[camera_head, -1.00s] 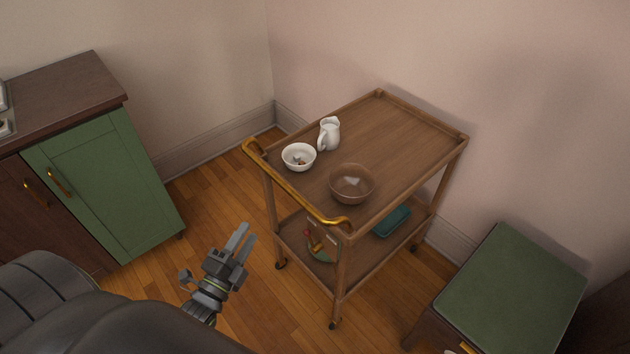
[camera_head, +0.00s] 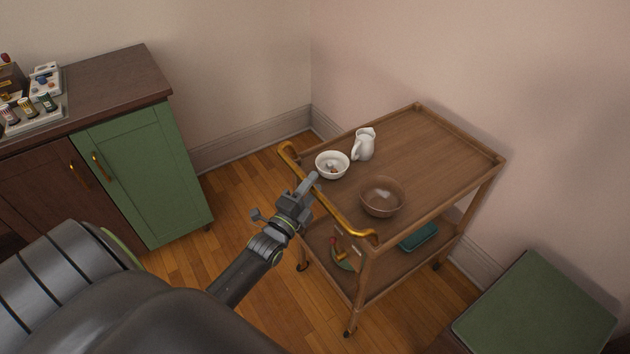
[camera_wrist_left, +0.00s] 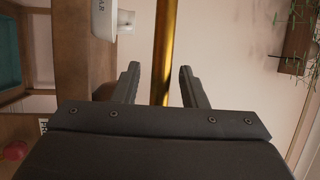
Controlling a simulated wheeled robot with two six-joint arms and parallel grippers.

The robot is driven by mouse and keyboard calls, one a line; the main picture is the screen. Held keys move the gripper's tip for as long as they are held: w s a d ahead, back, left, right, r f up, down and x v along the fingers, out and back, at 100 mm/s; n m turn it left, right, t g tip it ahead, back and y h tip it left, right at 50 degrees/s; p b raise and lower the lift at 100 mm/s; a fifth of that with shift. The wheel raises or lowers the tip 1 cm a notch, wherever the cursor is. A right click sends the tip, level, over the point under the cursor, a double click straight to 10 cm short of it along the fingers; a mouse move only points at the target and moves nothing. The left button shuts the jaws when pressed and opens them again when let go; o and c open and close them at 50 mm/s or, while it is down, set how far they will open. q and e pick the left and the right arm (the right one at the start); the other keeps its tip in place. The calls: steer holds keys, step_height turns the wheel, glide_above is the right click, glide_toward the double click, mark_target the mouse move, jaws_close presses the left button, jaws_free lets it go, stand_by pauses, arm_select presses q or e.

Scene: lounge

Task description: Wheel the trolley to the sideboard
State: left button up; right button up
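The wooden trolley (camera_head: 430,150) stands in the corner by the pink wall, its brass handle (camera_head: 338,212) facing me. On its top are a white bowl (camera_head: 332,165), a white jug (camera_head: 363,144) and a brown bowl (camera_head: 381,197). My left gripper (camera_head: 308,188) is at the handle. In the left wrist view the open fingers (camera_wrist_left: 160,84) stand on either side of the brass bar (camera_wrist_left: 165,50), with gaps to both. The sideboard (camera_head: 140,175), with a green door and dark wood top, is at the left. My right gripper is not in view.
A teal box (camera_head: 418,237) and some small items lie on the trolley's lower shelf. A tray (camera_head: 35,120) with bottles sits on the sideboard. A green-topped cabinet (camera_head: 540,310) stands at the lower right. Wooden floor (camera_head: 240,200) is clear between sideboard and trolley.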

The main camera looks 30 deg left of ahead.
arm_select(q)
steer(key=shift+w+r, duration=0.15)
steer(key=shift+w, duration=0.7)
jaws_close()
